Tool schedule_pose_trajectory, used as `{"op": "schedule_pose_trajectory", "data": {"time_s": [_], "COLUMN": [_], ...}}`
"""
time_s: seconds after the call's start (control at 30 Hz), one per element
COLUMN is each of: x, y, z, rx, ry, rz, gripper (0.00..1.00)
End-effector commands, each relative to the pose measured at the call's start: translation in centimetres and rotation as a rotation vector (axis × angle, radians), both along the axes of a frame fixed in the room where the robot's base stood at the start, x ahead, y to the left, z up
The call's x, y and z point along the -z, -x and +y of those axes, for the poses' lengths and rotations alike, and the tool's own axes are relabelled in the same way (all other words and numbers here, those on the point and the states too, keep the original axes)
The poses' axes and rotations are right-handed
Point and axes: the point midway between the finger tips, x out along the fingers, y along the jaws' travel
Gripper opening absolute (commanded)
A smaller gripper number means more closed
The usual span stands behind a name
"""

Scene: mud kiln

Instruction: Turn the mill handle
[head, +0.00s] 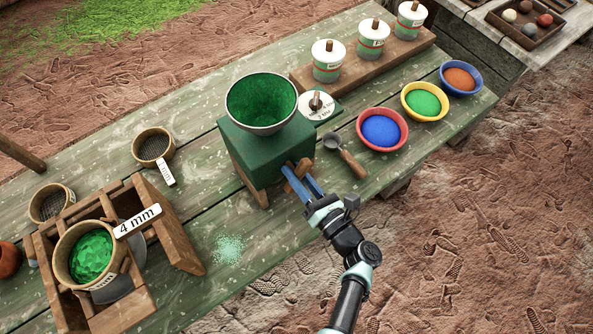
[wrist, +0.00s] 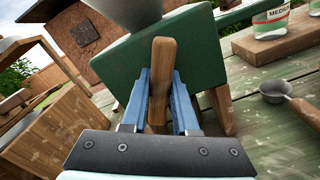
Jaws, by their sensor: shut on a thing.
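The mill is a green box (head: 265,150) on wooden legs with a funnel hopper (head: 262,103) on top, its inside green. It stands on the green-washed plank table. Its wooden handle (wrist: 161,75) sticks out from the front face and stands upright between my fingers in the wrist view. My gripper (head: 303,183) reaches the mill's front from the lower right. In the wrist view its blue fingers (wrist: 160,100) are on either side of the handle, shut on it. In the head view the fingers hide part of the handle.
A scoop (head: 345,157) and bowls of blue (head: 381,130), green (head: 424,101) and orange (head: 460,78) powder lie right of the mill. Lidded jars (head: 328,62) stand behind. A wooden frame (head: 172,225) holding a sieve (head: 92,255) stands left.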

Motion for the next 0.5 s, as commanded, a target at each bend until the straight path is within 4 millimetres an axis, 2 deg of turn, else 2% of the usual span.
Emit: {"op": "schedule_pose_trajectory", "data": {"time_s": [0.3,0.33,0.47,0.5], "x": [0.12,0.12,0.09,0.08], "y": [0.07,0.07,0.05,0.05], "z": [-0.02,-0.02,-0.01,-0.02], "rx": [0.001,0.001,0.001,0.000], "ry": [-0.001,-0.001,-0.001,-0.001], "rz": [0.003,0.003,0.003,0.002], "gripper": [0.00,0.31,0.54,0.57]}}
